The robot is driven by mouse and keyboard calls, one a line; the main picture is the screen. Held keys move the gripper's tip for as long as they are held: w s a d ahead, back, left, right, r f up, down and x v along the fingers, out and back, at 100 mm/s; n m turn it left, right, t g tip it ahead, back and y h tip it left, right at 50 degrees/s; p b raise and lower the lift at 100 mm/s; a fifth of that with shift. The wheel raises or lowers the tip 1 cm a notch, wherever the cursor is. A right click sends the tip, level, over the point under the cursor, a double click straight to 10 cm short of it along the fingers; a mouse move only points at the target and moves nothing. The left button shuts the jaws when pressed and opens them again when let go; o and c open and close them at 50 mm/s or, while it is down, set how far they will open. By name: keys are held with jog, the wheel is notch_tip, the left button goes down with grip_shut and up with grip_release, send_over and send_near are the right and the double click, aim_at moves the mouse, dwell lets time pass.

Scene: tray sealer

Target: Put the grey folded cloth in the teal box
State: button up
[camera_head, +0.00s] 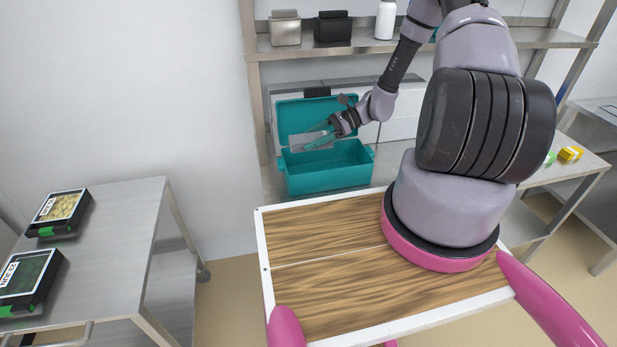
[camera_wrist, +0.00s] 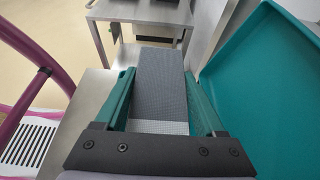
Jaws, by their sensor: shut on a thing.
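The teal box (camera_head: 330,172) stands open on the bench at the back, its lid (camera_head: 303,112) raised behind it. My gripper (camera_head: 316,139) is over the box opening, in front of the lid. Its teal fingers are shut on the grey folded cloth (camera_head: 302,141). In the wrist view, the cloth (camera_wrist: 162,82) is a long grey strip between the two fingers of my gripper (camera_wrist: 160,90). A teal panel of the box (camera_wrist: 268,85) fills the right side there. The inside of the box is mostly hidden.
A shelf above the box holds a beige container (camera_head: 285,30), a black container (camera_head: 333,28) and a white bottle (camera_head: 385,20). A side table (camera_head: 120,225) at the left carries two black trays. Small yellow items (camera_head: 570,153) lie on the right bench.

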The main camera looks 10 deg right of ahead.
jog(key=shift+f, duration=4.85)
jog(key=shift+f, duration=0.15)
jog(key=shift+f, duration=0.4)
jog(key=o, duration=1.3)
jog(key=shift+s, duration=0.1)
jog(key=shift+o, duration=0.2)
